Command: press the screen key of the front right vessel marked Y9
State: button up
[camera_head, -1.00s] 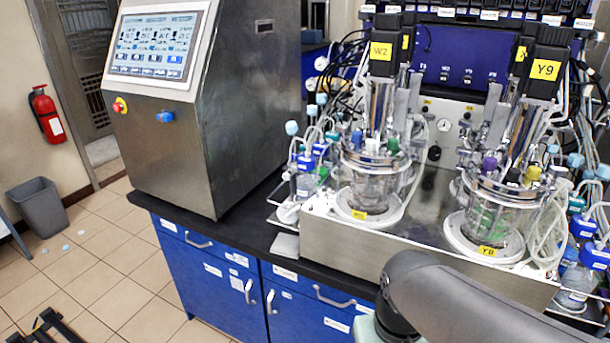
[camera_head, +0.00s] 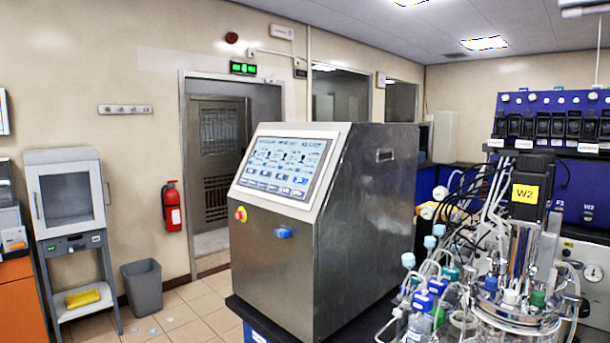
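The touch screen (camera_head: 285,166) sits on the sloped front of a steel control cabinet (camera_head: 366,215). It shows small diagrams and a row of keys (camera_head: 277,184) along its lower part; their labels are too small to read. The vessel (camera_head: 510,308) under the yellow W2 tag (camera_head: 525,193) stands at the lower right. The vessel marked Y9 is outside the current view. My gripper is not in view.
The cabinet stands on a dark bench top (camera_head: 245,310). Tubes and blue-capped bottles (camera_head: 420,300) crowd the space right of the cabinet. Tiled floor lies between.

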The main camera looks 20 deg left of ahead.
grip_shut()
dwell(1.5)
